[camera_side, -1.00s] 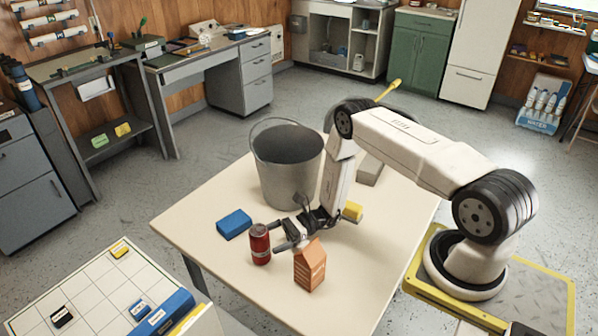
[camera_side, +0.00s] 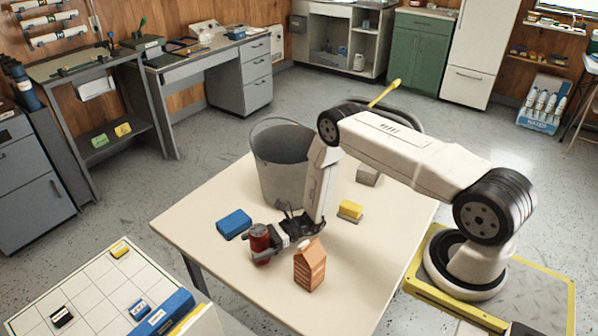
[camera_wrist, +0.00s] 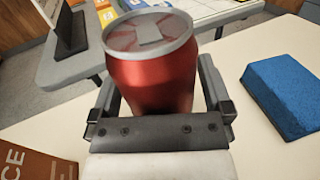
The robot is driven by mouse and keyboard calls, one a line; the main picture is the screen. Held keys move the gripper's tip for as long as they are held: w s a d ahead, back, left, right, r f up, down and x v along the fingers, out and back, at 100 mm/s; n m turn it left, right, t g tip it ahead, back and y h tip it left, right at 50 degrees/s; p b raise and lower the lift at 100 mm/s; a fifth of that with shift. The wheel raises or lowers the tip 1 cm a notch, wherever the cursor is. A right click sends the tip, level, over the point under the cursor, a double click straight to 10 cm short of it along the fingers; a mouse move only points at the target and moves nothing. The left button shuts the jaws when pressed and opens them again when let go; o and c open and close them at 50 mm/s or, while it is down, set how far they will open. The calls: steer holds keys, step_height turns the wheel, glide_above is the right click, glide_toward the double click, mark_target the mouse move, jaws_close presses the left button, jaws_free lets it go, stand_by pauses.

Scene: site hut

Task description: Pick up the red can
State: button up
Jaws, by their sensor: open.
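The red can (camera_side: 259,243) stands upright on the table near its front left part. In the wrist view the red can (camera_wrist: 152,70) fills the space between my gripper's two fingers, its grey top facing the camera. My gripper (camera_side: 262,240) is open, low over the table, with one finger on each side of the can. In the wrist view my gripper (camera_wrist: 158,92) shows both fingers beside the can; the far fingertips are partly hidden by it.
An orange carton (camera_side: 310,267) stands close to the right of my gripper. A blue block (camera_side: 234,224) lies left of the can. A metal bucket (camera_side: 283,165) stands behind. A yellow sponge (camera_side: 350,210) and a grey block (camera_side: 368,175) lie farther right. The table's (camera_side: 230,285) front left is clear.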

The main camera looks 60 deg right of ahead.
steer(key=c, duration=1.1)
steer(key=shift+r, duration=0.15)
steer(key=shift+r, duration=4.9)
